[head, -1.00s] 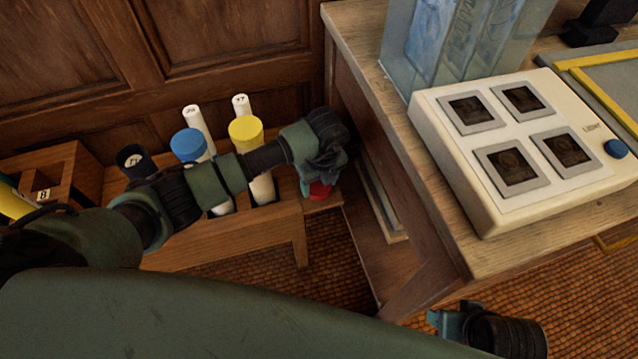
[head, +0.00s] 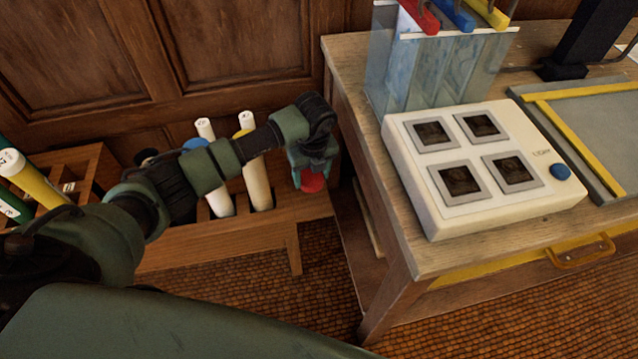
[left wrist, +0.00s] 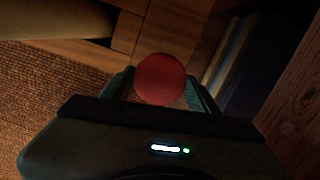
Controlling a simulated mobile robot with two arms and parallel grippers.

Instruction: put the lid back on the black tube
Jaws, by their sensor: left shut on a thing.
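My left gripper (head: 312,172) is shut on a red lid (head: 313,183), above the right end of the wooden rack. In the left wrist view the red lid (left wrist: 160,79) is held between the two fingertips of the left gripper (left wrist: 160,92), its round face showing. The black tube (head: 147,155) stands in the rack at the left; only a bit of its dark top shows, the rest hidden behind my left arm. My right gripper is out of view.
The wooden rack (head: 275,218) also holds white tubes (head: 206,129), a blue cap (head: 195,143) and a yellow cap (head: 242,133), partly behind my arm. A table (head: 400,262) with a slide box (head: 480,206) stands close on the right. Wood panelling lies behind.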

